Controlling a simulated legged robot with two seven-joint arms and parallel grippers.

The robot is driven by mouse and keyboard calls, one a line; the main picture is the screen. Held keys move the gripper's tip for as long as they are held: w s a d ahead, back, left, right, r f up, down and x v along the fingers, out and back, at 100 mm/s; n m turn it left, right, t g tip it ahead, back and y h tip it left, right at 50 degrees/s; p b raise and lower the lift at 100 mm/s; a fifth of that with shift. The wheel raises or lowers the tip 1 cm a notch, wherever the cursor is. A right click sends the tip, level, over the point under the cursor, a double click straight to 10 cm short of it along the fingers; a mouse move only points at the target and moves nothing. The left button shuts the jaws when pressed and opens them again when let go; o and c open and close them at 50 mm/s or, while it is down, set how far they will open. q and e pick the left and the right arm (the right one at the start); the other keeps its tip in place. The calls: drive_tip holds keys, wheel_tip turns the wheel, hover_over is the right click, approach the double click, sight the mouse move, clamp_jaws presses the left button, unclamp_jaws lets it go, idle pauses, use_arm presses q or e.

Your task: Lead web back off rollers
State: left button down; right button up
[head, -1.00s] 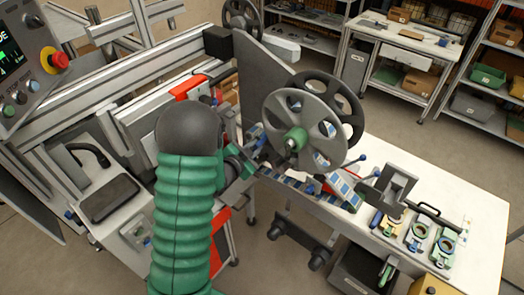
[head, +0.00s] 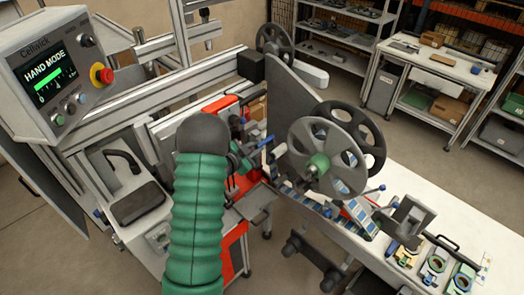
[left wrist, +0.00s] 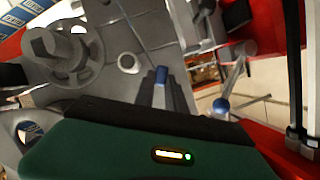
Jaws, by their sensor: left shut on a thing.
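My left arm (head: 197,220) comes up from the bottom in green sleeving, and its gripper (head: 242,160) is left of the big reel. In the left wrist view the dark fingers (left wrist: 160,92) are shut on a narrow blue piece (left wrist: 161,74). It looks like the web, seen nearly edge-on. More blue-and-white web (head: 310,199) runs below the grey reel with a green hub (head: 318,166). A pale roller (left wrist: 129,63) stands left of the fingers, apart from them. My right gripper is not in view.
A lever with a blue ball (left wrist: 221,107) stands right of the fingers. A console (head: 62,75) reads HAND MODE at the upper left.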

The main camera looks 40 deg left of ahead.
use_arm(q)
drive_tip(key=d+f+b, duration=0.1)
drive_tip(key=f+b, duration=0.5)
drive_tip(key=f, duration=0.3)
drive_tip(key=d+f+b, duration=0.1)
drive_tip(key=f+b, duration=0.5)
drive_tip(key=f, duration=0.3)
drive_tip(key=d+f+b, duration=0.2)
drive_tip(key=f+b, duration=0.4)
drive_tip(key=f, duration=0.3)
drive_tip(key=shift+f, duration=0.1)
drive_tip(key=d+r+p, duration=0.3)
drive_tip(key=d+r, duration=0.1)
drive_tip(key=d, duration=1.2)
drive_tip(key=d+r+p, duration=0.3)
drive_tip(key=d+r, duration=0.1)
drive_tip(key=d, duration=1.2)
drive_tip(key=d+r+p, duration=0.3)
drive_tip(key=d+r, duration=0.2)
drive_tip(key=d, duration=1.1)
drive_tip(key=a+r+p, duration=0.5)
drive_tip(key=r+p, duration=0.5)
drive_tip(key=r, duration=0.1)
drive_tip(key=shift+r, duration=0.3)
